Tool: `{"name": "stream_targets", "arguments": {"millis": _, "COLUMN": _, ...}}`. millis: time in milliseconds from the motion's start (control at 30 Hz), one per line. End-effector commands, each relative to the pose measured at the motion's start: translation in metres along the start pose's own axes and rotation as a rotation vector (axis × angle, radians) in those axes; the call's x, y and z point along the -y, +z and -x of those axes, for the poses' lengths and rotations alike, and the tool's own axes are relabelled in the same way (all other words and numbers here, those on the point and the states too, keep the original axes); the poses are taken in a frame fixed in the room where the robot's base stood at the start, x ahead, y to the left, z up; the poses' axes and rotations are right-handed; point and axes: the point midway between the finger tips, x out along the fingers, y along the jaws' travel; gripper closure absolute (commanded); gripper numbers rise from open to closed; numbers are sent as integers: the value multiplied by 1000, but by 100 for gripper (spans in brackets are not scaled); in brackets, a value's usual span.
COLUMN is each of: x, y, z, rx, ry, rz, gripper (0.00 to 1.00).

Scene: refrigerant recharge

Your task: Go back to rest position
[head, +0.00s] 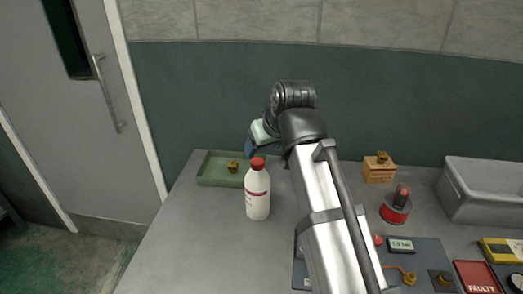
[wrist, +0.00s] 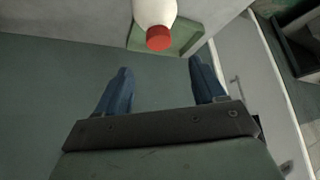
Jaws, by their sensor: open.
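My gripper (wrist: 160,82) is open and empty in the wrist view, with its two blue fingers spread apart. In the head view my arm reaches over the table toward the back, and only a bit of the gripper (head: 249,148) shows past the arm, behind and above the bottle. A white bottle (head: 258,197) with a red cap stands upright on the table, left of my arm. The bottle also shows in the wrist view (wrist: 152,12), beyond the fingertips and apart from them.
A green tray (head: 211,181) holding a small brass part (head: 233,166) lies behind the bottle. Right of my arm are a wooden block (head: 379,173), a red-and-black round object (head: 395,212), a grey bin (head: 485,199), a panel (head: 428,258) and a red FAULTY tray (head: 477,278). The table's front left is clear.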

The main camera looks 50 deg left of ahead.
Motion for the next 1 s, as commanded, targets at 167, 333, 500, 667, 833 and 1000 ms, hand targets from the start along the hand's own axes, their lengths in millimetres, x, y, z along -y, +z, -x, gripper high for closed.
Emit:
{"name": "stream_targets", "arguments": {"millis": 167, "x": 0, "y": 0, "z": 5, "rx": 0, "ry": 0, "rz": 0, "gripper": 31}}
{"name": "stream_targets", "arguments": {"millis": 333, "x": 0, "y": 0, "z": 5, "rx": 0, "ry": 0, "rz": 0, "gripper": 31}}
{"name": "stream_targets", "arguments": {"millis": 500, "x": 0, "y": 0, "z": 5, "rx": 0, "ry": 0, "rz": 0, "gripper": 31}}
{"name": "stream_targets", "arguments": {"millis": 667, "x": 0, "y": 0, "z": 5, "rx": 0, "ry": 0, "rz": 0, "gripper": 31}}
{"name": "stream_targets", "arguments": {"millis": 833, "x": -11, "y": 0, "z": 4, "rx": -9, "ry": 9, "rz": -4, "gripper": 31}}
{"name": "stream_targets", "arguments": {"millis": 1000, "x": -65, "y": 0, "z": -1, "rx": -54, "ry": 54, "rz": -21, "gripper": 31}}
